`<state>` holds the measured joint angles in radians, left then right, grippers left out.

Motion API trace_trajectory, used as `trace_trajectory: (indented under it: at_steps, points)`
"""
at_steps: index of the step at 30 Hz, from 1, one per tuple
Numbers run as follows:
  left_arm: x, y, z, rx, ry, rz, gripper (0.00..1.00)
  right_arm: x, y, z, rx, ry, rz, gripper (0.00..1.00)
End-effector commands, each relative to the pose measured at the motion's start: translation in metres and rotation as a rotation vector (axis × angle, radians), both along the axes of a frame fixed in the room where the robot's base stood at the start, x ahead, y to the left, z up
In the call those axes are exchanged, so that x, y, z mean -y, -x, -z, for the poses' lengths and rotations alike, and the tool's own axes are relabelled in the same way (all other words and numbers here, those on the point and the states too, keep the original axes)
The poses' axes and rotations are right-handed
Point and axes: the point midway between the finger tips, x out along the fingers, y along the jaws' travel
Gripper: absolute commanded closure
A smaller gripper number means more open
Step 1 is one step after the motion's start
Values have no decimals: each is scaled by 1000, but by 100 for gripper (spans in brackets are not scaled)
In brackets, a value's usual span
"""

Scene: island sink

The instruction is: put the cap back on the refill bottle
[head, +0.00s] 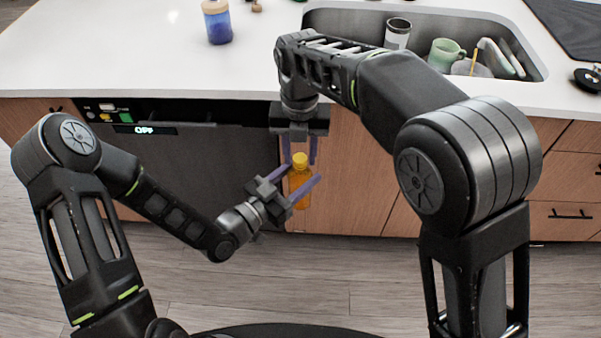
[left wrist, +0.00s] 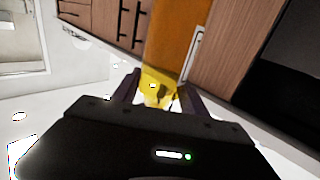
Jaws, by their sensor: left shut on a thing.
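The refill bottle is an orange bottle (head: 300,187) held upright in front of the island, below the counter edge. The yellow cap (head: 300,159) sits at its top; I cannot tell whether it is fully seated. My left gripper (head: 305,177) is shut on the bottle, its purple fingers slanting up to the right. In the left wrist view, yellow (left wrist: 160,86) shows between the fingers (left wrist: 160,92), with the orange body (left wrist: 172,45) beyond. My right gripper (head: 300,160) points down from above with a finger on each side of the cap; whether they touch it is unclear.
The white counter (head: 130,45) holds a blue jar (head: 217,24) at the back. The sink (head: 375,22) contains a dark-rimmed cup (head: 397,33), a green mug (head: 443,54) and other dishes. The dishwasher front (head: 190,165) and wooden cabinets (head: 365,185) stand just behind the bottle.

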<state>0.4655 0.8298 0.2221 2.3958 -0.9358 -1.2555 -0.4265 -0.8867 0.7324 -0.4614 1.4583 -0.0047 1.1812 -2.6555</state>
Motion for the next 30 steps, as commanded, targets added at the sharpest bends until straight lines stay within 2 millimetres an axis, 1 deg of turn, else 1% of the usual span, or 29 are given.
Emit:
trace_trajectory:
  at_steps: [1,2,13,24,26,29,30]
  points:
    - [0,0,0,1,1,0,100,0,0,0,0,0,0,68]
    - [0,0,-1,1,1,0,100,0,0,0,0,0,0,70]
    - [0,0,0,1,1,0,100,0,0,0,0,0,0,100]
    - [0,0,0,1,1,0,100,0,0,0,0,0,15,100]
    - [0,0,0,1,1,0,100,0,0,0,0,0,51,100]
    - [0,0,0,1,1,-1,100,0,0,0,-1,-1,177,100]
    - [0,0,0,1,1,-1,100,1,0,0,1,0,251,100]
